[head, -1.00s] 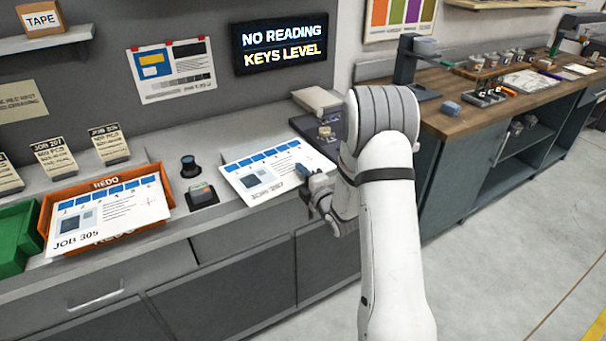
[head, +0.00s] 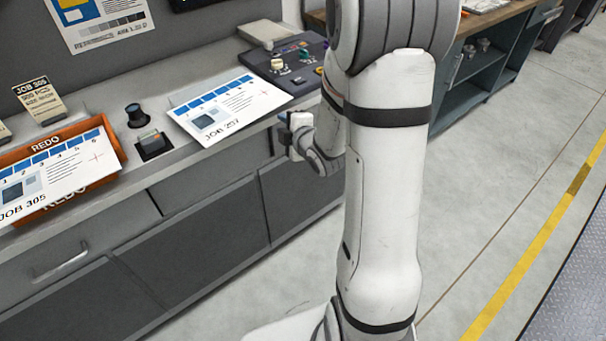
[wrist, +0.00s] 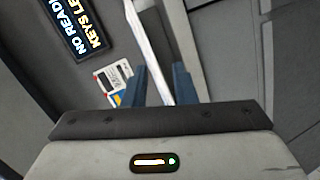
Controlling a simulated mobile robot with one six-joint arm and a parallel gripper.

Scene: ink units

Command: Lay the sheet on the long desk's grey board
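The white JOB 257 sheet (head: 230,103), with a row of blue squares, lies face up on the long desk in the head view, close to its front edge. What bears it is mostly hidden; a grey edge (head: 183,96) shows at its upper left, and I cannot tell if that is the grey board. My gripper (head: 284,122) is at the desk's front edge, by the sheet's right corner. In the wrist view its two blue fingers (wrist: 160,78) stand apart. The sheet's white edge (wrist: 153,40) shows edge-on between them, nearer the right finger, with a gap at the left.
A JOB 305 sheet (head: 60,170) rests over the orange REDO tray (head: 115,152) at left. A black knob (head: 136,116) and a small button box (head: 152,145) stand between. A dark control panel (head: 300,75) is at the back right. Floor (head: 480,200) on the right is clear.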

